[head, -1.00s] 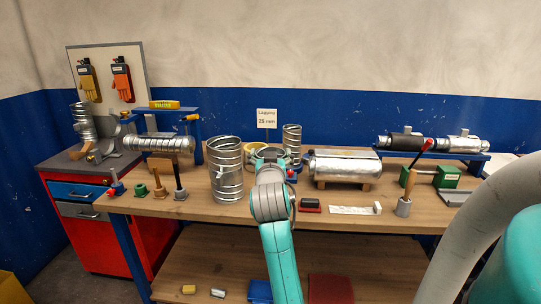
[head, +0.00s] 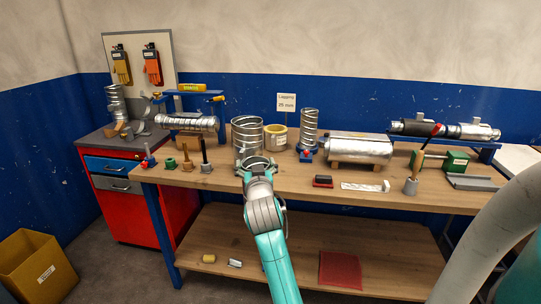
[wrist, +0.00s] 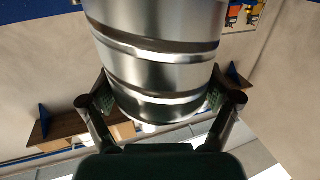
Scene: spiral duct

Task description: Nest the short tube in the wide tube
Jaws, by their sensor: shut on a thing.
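The wide tube (head: 246,136) is a shiny open-topped spiral duct standing on the bench, left of centre. My gripper (head: 257,164) is in front of its lower part in the head view and hides its base. My gripper (wrist: 160,100) is shut on a bright spiral-seamed tube, which I take to be the short tube (wrist: 155,75). In the wrist view it fills the space between the two fingers, with one rim near the fingertips. In the head view my gripper and arm hide most of it. It appears outside the wide tube.
A yellow roll (head: 276,137) and a slim spiral tube (head: 309,130) stand just right of the wide tube. A wrapped duct (head: 360,147) lies further right.

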